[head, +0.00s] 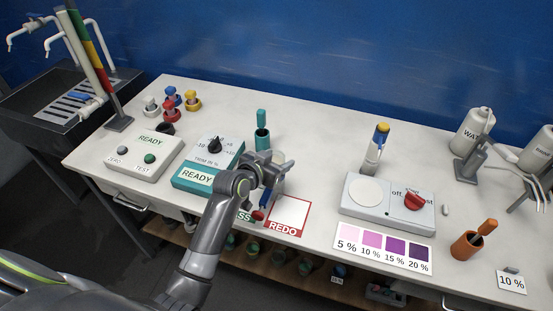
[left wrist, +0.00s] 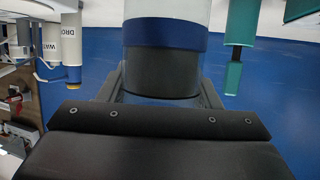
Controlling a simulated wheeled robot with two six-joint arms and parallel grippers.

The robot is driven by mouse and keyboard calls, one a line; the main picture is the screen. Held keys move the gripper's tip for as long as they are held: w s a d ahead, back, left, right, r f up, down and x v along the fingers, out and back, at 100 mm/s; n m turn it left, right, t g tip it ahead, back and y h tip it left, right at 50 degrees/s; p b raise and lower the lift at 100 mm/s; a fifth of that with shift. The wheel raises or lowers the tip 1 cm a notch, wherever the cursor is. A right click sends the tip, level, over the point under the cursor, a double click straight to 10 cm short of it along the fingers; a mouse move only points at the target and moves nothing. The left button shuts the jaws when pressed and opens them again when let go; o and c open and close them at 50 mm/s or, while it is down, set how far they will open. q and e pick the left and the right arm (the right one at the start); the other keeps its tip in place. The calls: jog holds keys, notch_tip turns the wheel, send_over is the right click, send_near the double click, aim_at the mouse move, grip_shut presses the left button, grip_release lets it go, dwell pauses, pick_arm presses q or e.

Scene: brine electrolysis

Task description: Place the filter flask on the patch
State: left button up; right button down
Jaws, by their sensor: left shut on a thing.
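My left gripper (head: 268,166) is shut on a cylindrical vessel, which I take as the filter flask. In the left wrist view the flask (left wrist: 165,38) shows a pale upper part, a blue band and a dark lower part between the fingers. In the head view the flask (head: 279,158) is mostly hidden by the gripper, with a pale part showing behind it. Just right of the gripper lies a white, red-edged patch (head: 290,214) marked REDO. Another patch (head: 243,216), with letters "SS" showing, is mostly hidden by my arm. My right gripper is not in view.
A READY box with a dial (head: 208,165) stands left of the gripper, and a teal holder (head: 262,138) behind it. Right are a grey box with a red knob (head: 388,203) and a purple colour chart (head: 384,247). The bench between holder and blue-yellow bottle (head: 376,150) is clear.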

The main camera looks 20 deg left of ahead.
pick_arm(q)
jog(key=o, duration=1.2)
jog(key=shift+f, duration=0.1)
jog(key=o, duration=0.4)
jog(key=shift+s, duration=0.1)
jog(key=b+v, duration=0.1)
jog(key=v, duration=1.1)
jog(key=shift+b, duration=0.3)
